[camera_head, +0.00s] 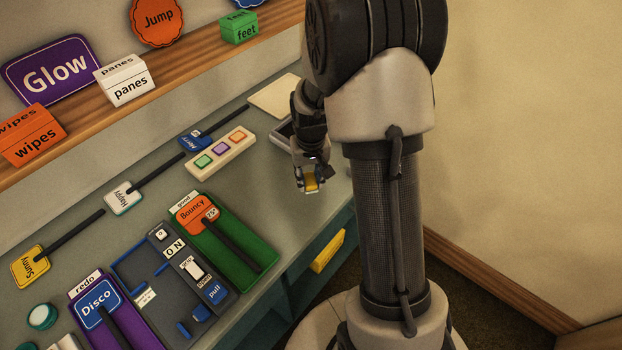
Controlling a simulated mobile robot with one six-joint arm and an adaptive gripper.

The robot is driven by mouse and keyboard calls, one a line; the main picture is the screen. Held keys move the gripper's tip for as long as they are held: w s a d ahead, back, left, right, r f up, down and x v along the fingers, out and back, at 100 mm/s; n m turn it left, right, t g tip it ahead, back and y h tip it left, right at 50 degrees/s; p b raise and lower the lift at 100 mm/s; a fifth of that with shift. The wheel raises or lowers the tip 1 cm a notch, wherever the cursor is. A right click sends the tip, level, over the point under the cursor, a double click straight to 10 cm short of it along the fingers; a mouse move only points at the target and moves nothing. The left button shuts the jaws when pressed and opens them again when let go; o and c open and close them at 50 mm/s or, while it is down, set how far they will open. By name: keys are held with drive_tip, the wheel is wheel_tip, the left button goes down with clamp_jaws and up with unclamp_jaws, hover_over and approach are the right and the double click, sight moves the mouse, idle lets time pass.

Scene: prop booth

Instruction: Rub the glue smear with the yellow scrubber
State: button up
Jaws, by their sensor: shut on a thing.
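My gripper (308,182) is near the front right of the grey-green worktop. It is shut on the yellow scrubber (311,184), a small yellow block between the fingers with a paler underside. The scrubber is low over the worktop near its front edge; I cannot tell whether it touches the surface. I do not see the glue smear; my gripper and arm cover part of the worktop on the right.
A white block with coloured squares (220,153) lies left of my gripper. A green tray (236,237), a grey switch panel (170,278) and a purple tray (113,316) stand farther left. A pale flat board (273,97) and dark tray (281,136) lie behind. A shelf (185,62) holds signs.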

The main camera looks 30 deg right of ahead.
drive_tip(key=shift+r+p, duration=0.85)
drive_tip(key=shift+r, duration=0.6)
drive_tip(key=shift+a, duration=0.15)
